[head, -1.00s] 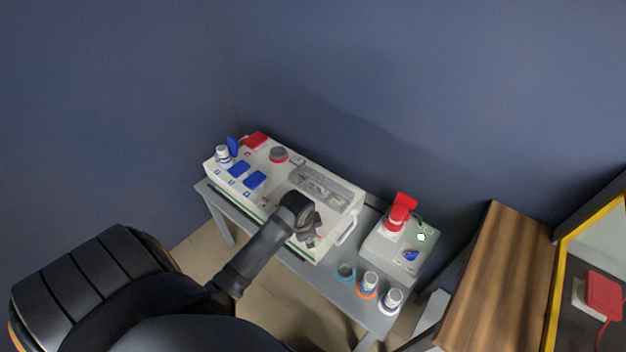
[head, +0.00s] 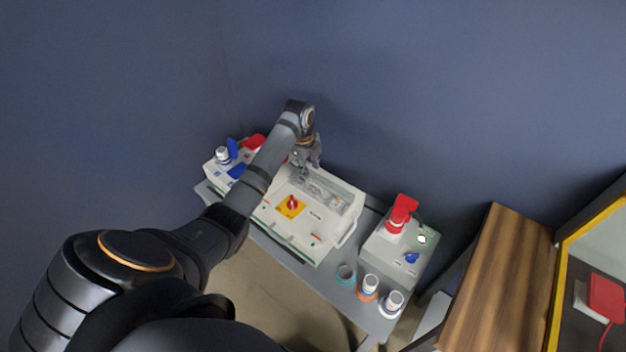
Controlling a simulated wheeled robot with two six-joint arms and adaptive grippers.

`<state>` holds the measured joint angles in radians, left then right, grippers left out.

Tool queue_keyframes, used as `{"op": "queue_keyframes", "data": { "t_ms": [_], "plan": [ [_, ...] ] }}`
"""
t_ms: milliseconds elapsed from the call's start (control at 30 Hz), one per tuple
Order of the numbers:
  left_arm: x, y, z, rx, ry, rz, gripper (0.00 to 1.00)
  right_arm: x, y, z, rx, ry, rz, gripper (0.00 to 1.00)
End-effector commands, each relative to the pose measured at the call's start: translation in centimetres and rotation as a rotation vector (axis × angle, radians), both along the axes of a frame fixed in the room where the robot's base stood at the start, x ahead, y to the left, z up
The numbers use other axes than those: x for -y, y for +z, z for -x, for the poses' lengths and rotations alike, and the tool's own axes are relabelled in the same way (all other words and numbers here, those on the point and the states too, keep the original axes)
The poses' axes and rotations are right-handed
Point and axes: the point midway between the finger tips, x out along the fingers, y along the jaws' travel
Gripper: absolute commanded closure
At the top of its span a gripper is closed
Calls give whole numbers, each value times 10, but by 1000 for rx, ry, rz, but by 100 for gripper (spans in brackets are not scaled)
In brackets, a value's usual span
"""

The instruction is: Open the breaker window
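The breaker window (head: 328,190) is a clear, greyish cover on top of the long white socket box (head: 287,229). It looks closed, lying flat in the box top. My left gripper (head: 304,172) is over the window's left end, pointing down. Its fingers are small and partly blurred, so I cannot tell whether they touch the window or how far apart they are. My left arm crosses the left part of the box and hides some sockets. My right gripper is not in view.
A red-yellow rotary switch (head: 291,205) is on the box front. A smaller grey box (head: 396,254) with a red plug (head: 401,210) stands right of it. A wooden surface (head: 497,280) is further right.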

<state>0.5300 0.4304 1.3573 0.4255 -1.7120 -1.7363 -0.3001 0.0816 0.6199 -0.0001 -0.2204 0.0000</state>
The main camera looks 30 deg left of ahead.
Motion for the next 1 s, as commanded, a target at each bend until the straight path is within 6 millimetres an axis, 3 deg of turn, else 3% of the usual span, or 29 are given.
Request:
{"op": "queue_keyframes", "data": {
  "t_ms": [100,300,700,933,1000],
  "plan": [
    [1,-28,-5,-3,2,2,66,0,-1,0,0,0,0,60],
    [1,-59,-12,0,2,0,66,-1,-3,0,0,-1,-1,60],
    [2,-70,-14,1,1,-1,66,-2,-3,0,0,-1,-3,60],
    [1,-70,-14,1,1,-1,97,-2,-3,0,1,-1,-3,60],
    [1,-70,-14,1,1,-1,100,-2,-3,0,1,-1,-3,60]
  ]
}}
